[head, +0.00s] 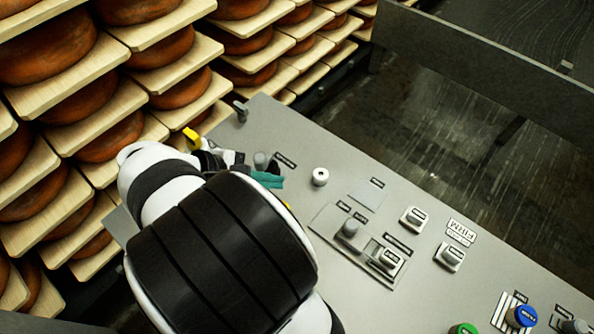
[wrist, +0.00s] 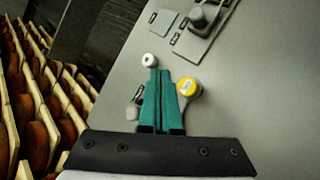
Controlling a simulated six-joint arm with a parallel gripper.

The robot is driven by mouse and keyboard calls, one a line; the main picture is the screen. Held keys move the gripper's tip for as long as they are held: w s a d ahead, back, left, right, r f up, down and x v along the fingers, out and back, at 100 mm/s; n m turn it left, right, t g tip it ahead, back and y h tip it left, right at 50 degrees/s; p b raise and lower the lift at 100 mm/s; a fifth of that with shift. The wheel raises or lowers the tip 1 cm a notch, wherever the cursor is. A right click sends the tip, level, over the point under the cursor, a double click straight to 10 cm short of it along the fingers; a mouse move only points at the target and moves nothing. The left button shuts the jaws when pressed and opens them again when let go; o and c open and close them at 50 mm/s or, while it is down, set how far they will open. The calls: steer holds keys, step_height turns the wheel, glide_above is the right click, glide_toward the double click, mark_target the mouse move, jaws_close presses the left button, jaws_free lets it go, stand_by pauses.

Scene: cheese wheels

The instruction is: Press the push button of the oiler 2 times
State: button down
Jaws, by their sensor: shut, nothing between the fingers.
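A grey control panel (head: 312,137) carries several buttons and knobs; I cannot read which label marks the oiler. A small white round button with a dark centre (head: 320,177) shows in the head view and just beyond my fingertips in the wrist view (wrist: 149,60). A yellow round button (wrist: 187,88) lies right of my fingers; in the head view my arm hides most of it. A grey knob (head: 261,160) is left of my fingers in the wrist view (wrist: 131,112). My gripper (head: 276,180) has teal fingers, shut and empty, low over the panel (wrist: 157,72). I cannot tell whether they touch anything.
A raised plate with a grey knob (head: 349,231) lies right of my arm. Beyond it are two square switches (head: 413,218), (head: 450,256), a blue button (head: 521,316) and a green button (head: 463,329). Cheese shelves (head: 157,83) stand at the left; a metal vat wall (head: 480,70) is behind.

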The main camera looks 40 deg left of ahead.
step_height(320, 180, down, 8)
steer(key=shift+r, duration=0.1)
stand_by(2.2)
steer(key=shift+f, duration=0.4)
steer(key=shift+f, duration=0.85)
stand_by(0.7)
steer(key=shift+r, duration=1.3)
steer(key=shift+r, duration=2.5)
